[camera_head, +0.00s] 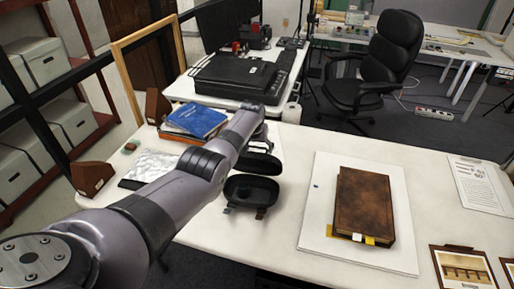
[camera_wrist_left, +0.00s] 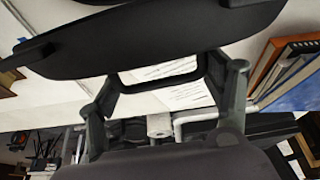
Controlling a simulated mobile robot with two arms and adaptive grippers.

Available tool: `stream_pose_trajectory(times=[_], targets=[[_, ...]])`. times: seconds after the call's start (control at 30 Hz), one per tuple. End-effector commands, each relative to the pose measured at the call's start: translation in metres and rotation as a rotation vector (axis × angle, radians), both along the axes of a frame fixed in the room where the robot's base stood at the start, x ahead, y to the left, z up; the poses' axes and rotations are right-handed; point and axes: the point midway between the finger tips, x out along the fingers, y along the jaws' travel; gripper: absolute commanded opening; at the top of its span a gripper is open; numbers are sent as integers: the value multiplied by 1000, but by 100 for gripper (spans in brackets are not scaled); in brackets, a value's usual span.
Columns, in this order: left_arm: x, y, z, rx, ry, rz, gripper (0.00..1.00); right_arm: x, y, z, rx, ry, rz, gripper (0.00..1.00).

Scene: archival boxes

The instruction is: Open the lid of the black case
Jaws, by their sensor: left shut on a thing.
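The black case (camera_head: 250,191) stands on the white table, left of the brown book, with its dark inside facing up. Its lid (camera_head: 262,163) is raised behind the base, so the case is seen open. My left gripper (camera_head: 258,146) is at the upper edge of the lid and shut on it; the fingertips are small and partly hidden in the head view. In the left wrist view the lid (camera_wrist_left: 160,38) is a large dark oval across the top, near the gripper's fingers. My right gripper is not in view.
A brown book (camera_head: 363,203) lies on a white board to the right. Blue books (camera_head: 195,120) and a crinkled silvery sheet (camera_head: 152,165) lie to the left. A black scanner-like device (camera_head: 236,77) stands behind. The table between case and board is clear.

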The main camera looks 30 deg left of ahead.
Motion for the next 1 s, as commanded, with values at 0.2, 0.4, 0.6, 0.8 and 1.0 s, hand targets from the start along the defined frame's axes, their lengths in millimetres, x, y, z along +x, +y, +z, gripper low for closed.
stream_pose_trajectory(times=[0.2, 0.4, 0.6, 0.8, 1.0], targets=[[0, 1, 0, 3, -1, 0, 23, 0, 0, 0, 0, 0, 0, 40], [0, 1, 0, 3, -1, 0, 23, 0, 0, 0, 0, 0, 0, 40], [0, 1, 0, 3, -1, 0, 23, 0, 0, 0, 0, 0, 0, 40], [0, 1, 0, 3, -1, 0, 76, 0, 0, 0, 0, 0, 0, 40], [0, 1, 0, 2, 0, 0, 82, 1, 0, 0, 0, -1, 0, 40]])
